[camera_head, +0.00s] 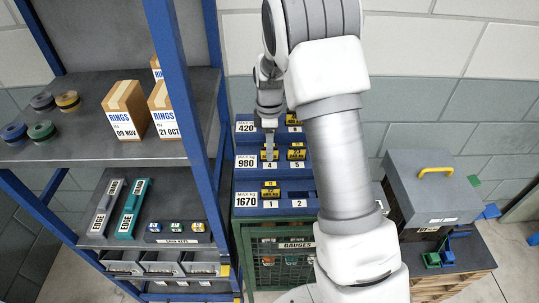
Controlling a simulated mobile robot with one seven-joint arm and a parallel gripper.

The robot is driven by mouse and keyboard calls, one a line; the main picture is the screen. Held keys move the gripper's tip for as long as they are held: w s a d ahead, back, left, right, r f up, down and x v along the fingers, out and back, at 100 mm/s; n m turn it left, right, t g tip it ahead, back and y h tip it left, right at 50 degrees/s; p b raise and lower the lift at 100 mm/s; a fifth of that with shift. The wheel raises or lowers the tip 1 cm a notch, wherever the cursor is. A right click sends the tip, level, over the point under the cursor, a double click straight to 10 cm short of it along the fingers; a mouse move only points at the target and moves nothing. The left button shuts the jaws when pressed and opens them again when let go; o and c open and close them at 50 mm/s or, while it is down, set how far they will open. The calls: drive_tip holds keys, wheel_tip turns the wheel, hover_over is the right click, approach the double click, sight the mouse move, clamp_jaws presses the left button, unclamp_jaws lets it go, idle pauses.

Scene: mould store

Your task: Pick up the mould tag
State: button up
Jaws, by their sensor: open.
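Several yellow tags with black print sit on the stepped blue rack in the middle of the camera_head view. One yellow tag (297,154) is on the middle step above label 5. Another yellow tag (271,190) is on the lowest step above label 1, and one more (295,121) is on the top step. I cannot tell which is the mould tag. My gripper (269,153) points down over the middle step at label 4, open, and partly covers a yellow tag there. I cannot tell whether it touches that tag.
The blue rack (246,163) stands on a green mesh cabinet (243,262). A blue-framed shelf (60,157) with RINGS boxes (124,112) stands close on the left. A grey case (425,186) with a yellow handle is on the right. My arm hides the rack's right side.

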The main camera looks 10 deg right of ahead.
clamp_jaws()
idle(0.3)
wheel_tip(320, 180, up, 10)
drive_tip(key=shift+b, duration=0.65)
drive_tip(key=shift+r, duration=0.1)
drive_tip(key=shift+r+p, duration=0.75)
drive_tip(key=shift+r, duration=0.15)
